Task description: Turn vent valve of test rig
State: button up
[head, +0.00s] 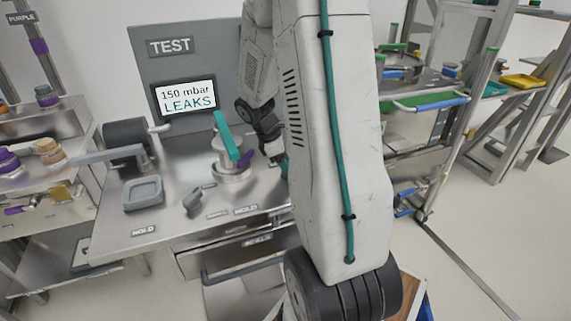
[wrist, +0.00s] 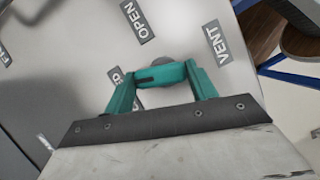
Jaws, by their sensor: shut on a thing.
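The vent valve has a teal handle (wrist: 161,76), seen in the wrist view beside the VENT label (wrist: 216,43) and the OPEN label (wrist: 138,22). Another label at the left is partly hidden. My gripper (wrist: 163,72) has its two teal fingers shut on the handle, one at each end. A grey round part shows behind the handle. In the head view my arm hides the valve and most of the gripper. The test rig's grey panel (head: 200,62) carries a TEST sign and a screen (head: 185,99) reading "150 mbar LEAKS".
On the bench (head: 115,225) stand a teal clamp lever (head: 227,136) over a round metal fixture, and a grey square tray (head: 143,193). A shelf with purple and orange parts is at the left. A cart with a blue-handled rail (head: 440,104) stands at the right.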

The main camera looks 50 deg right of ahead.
jog(key=m+y, duration=0.1)
jog(key=m, duration=0.2)
jog(key=shift+d+m+g, duration=0.15)
jog(key=shift+m+g, duration=0.15)
jog(key=shift+m, duration=0.1)
jog(key=m, duration=0.1)
jog(key=m+y, duration=0.1)
jog(key=m, duration=0.1)
jog(key=shift+d+m+g+y, duration=0.1)
jog(key=shift+m+g+y, duration=0.2)
jog(key=m+y, duration=0.1)
jog(key=m, duration=0.2)
jog(key=shift+s+d+m, duration=0.1)
jog(key=shift+m, duration=0.2)
jog(key=shift+s+m+y, duration=0.1)
jog(key=shift+m+y, duration=0.8)
jog(key=shift+m, duration=0.9)
jog(key=shift+t, duration=0.4)
jog(key=o, duration=1)
jog(key=v, duration=0.8)
